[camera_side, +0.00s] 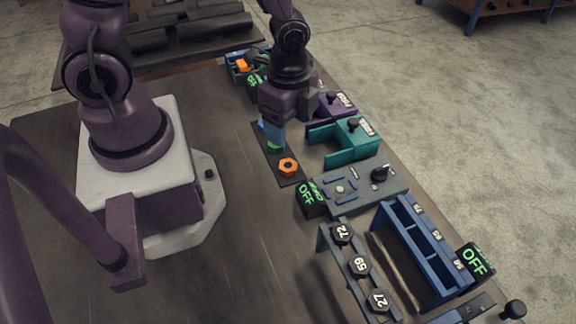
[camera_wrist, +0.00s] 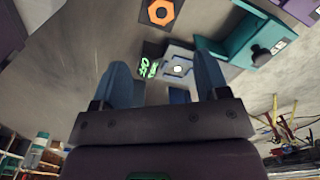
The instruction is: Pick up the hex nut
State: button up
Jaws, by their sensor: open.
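An orange hex nut (camera_side: 288,168) lies flat near the front end of a dark strip (camera_side: 291,181) on the table. It also shows at the top edge of the wrist view (camera_wrist: 161,12). My gripper (camera_side: 272,138) is above the strip, farther back than the orange nut and apart from it. In the wrist view its two blue-grey fingers (camera_wrist: 163,80) stand wide apart with nothing between them. A green piece (camera_side: 274,149) and a blue piece (camera_side: 261,126) show beside the fingers, partly hidden; their shapes are unclear.
Right of the strip stand a teal fixture (camera_side: 350,142) and a purple one (camera_side: 337,105). A grey panel with a knob (camera_side: 360,190), a blue rack (camera_side: 420,250) and a rail with numbered black pieces (camera_side: 360,265) stand toward the front.

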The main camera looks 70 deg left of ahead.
aim_at(290, 166)
notch_tip(290, 166, down, 12)
jog(key=shift+w+a+r, duration=0.1)
jog(key=shift+a, duration=0.05)
dwell(0.5)
jog(key=c, duration=1.1)
jog(key=shift+o, duration=0.2)
jog(key=shift+r, duration=0.15)
notch_tip(290, 166, up, 13)
